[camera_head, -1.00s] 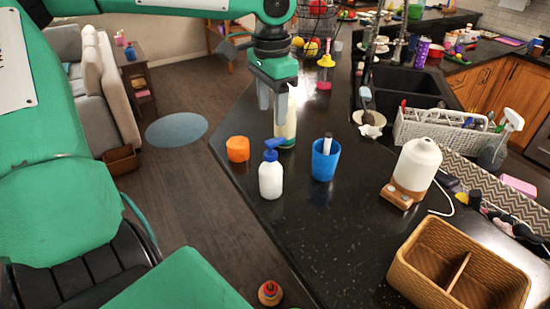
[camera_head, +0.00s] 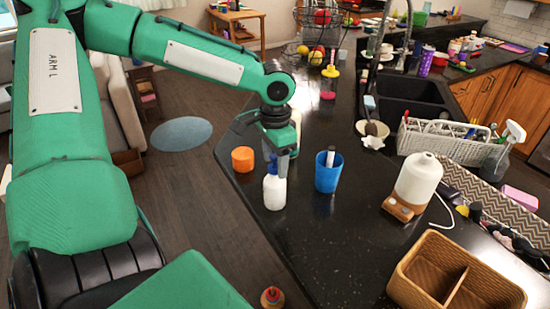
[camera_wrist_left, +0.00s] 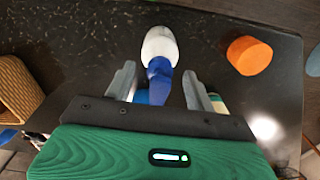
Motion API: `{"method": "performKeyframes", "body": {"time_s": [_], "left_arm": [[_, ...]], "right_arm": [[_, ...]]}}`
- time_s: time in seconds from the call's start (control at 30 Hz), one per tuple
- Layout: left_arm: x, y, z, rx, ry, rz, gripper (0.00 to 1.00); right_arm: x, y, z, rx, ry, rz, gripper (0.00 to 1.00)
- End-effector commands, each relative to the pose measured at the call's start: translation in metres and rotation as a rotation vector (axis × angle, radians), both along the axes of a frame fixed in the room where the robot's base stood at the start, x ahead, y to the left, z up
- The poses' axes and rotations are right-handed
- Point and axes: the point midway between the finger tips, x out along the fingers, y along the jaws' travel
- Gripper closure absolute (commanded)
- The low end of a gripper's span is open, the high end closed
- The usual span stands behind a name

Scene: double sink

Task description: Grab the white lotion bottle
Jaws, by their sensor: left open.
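The white lotion bottle (camera_head: 274,191) with a blue pump stands upright on the black counter near its left edge. It also shows in the left wrist view (camera_wrist_left: 160,44), where its blue pump head (camera_wrist_left: 159,80) lies between the two fingers. My left gripper (camera_head: 279,166) is open and points down over the bottle's top, hiding most of the pump in the head view. In the left wrist view its fingers (camera_wrist_left: 158,88) stand apart on either side of the pump; I see no clear contact. My right gripper is not in view.
An orange cup-like object (camera_head: 243,159) stands left of the bottle and a blue cup (camera_head: 327,178) with something in it stands to the right. A white dispenser on a wooden base (camera_head: 418,178) and a wicker basket (camera_head: 410,268) are further right.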

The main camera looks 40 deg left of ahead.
Motion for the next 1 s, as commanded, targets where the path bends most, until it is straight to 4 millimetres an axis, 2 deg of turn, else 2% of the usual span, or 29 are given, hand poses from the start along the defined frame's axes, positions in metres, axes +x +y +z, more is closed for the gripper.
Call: {"method": "performKeyframes", "body": {"time_s": [0.17,0.4,0.43,0.47,0.83,1.0], "left_arm": [[0.000,0.000,0.000,0.000,0.000,0.000,0.45],[0.000,0.000,0.000,0.000,0.000,0.000,0.92],[0.000,0.000,0.000,0.000,0.000,0.000,0.98],[0.000,0.000,0.000,0.000,0.000,0.000,1.00],[0.000,0.000,0.002,0.001,-0.001,0.000,1.00],[0.001,0.000,0.013,0.000,-0.002,0.001,1.00]], "right_arm": [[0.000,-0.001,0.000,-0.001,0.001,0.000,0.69],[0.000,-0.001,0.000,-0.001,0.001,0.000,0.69],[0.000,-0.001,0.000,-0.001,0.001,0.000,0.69],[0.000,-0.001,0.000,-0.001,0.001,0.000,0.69],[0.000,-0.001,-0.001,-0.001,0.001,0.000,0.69],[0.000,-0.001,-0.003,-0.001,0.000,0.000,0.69]]}}
